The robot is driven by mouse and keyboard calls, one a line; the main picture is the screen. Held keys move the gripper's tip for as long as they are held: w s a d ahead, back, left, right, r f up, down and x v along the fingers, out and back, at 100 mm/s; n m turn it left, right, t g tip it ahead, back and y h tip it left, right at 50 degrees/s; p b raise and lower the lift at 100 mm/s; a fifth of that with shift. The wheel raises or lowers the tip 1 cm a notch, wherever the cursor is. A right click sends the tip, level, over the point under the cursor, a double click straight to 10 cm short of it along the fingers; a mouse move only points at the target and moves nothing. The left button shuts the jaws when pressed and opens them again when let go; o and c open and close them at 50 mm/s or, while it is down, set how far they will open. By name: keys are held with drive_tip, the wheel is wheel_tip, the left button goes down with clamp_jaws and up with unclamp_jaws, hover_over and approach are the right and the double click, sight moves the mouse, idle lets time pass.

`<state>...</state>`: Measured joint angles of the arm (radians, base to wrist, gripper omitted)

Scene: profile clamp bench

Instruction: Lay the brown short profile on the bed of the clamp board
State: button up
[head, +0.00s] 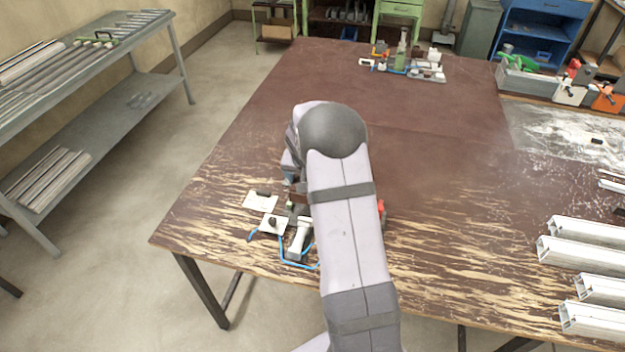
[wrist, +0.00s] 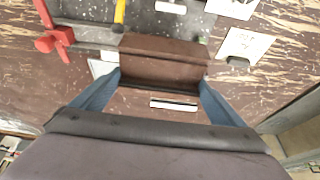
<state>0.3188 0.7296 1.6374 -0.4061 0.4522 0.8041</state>
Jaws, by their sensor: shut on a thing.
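The brown short profile (wrist: 162,62) is held between the two blue fingers of my gripper (wrist: 160,88) in the wrist view, with a finger at each end. The grey bed of the clamp board (wrist: 185,27) shows just beyond and partly under the profile. I cannot tell whether the profile touches it. In the head view my arm hides most of the gripper and much of the clamp board, and the board's near parts (head: 290,225) show left of the arm. A red clamp (wrist: 56,39) and a yellow handle (wrist: 119,14) are at the board's left side in the wrist view.
White cards (wrist: 245,45) lie right of the board in the wrist view. White profiles (head: 585,250) lie at the table's right side in the head view. Another fixture (head: 403,62) stands at the far edge. The middle of the brown table (head: 440,150) is clear.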

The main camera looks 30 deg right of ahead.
drive_tip(key=shift+f+b, duration=2)
drive_tip(key=shift+f, duration=0.7)
drive_tip(key=o, duration=0.8)
drive_tip(key=shift+r, duration=0.1)
drive_tip(key=shift+b+v, duration=1.1)
drive_tip(key=shift+v, duration=2.5)
